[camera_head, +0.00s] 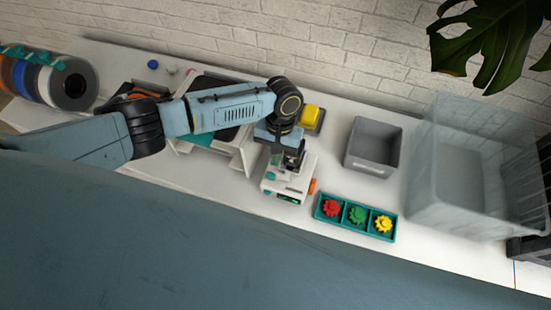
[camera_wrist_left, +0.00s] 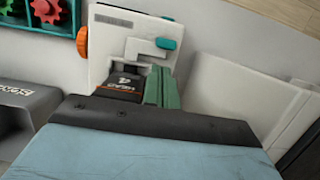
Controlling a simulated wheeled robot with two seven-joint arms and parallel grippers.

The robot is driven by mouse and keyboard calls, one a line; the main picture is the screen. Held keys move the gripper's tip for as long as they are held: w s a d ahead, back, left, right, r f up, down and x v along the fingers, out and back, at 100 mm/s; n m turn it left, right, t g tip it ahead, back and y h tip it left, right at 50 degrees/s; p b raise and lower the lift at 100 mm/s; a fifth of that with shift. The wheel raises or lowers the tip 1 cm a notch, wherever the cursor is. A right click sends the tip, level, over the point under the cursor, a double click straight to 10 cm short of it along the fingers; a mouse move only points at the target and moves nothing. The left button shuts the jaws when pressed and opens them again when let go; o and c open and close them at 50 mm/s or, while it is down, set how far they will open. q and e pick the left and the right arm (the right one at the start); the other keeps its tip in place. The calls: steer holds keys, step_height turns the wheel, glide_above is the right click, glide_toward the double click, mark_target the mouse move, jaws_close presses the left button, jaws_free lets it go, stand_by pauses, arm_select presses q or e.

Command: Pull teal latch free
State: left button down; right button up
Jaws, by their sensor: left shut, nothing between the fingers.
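The white device (camera_head: 290,180) stands on the table and also shows at the top of the left wrist view (camera_wrist_left: 120,35). The small teal latch (camera_wrist_left: 166,43) sits on its face, at the right end of a stepped slot. In the head view the teal latch (camera_head: 271,176) is a small spot on the device's left side. My left gripper (camera_head: 291,158) is over the device's back part. In the wrist view the left gripper's fingers (camera_wrist_left: 144,86) are shut and empty, a little apart from the latch in the picture. My right gripper is not in view.
An orange knob (camera_head: 312,186) is on the device's side. A teal tray (camera_head: 343,226) with red, green and yellow gears lies to the right. A grey bin (camera_head: 372,163) and a clear crate (camera_head: 432,160) stand further right. A yellow block (camera_head: 312,112) is behind.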

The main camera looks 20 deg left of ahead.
arm_select(q)
steer(key=shift+w, duration=1.15)
steer(key=shift+w+v, duration=0.2)
steer(key=shift+v, duration=1)
steer(key=v, duration=0.7)
steer(key=shift+s+r, duration=0.2)
steer(key=shift+r, duration=0.15)
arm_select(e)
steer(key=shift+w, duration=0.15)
arm_select(q)
steer(key=shift+d, duration=0.1)
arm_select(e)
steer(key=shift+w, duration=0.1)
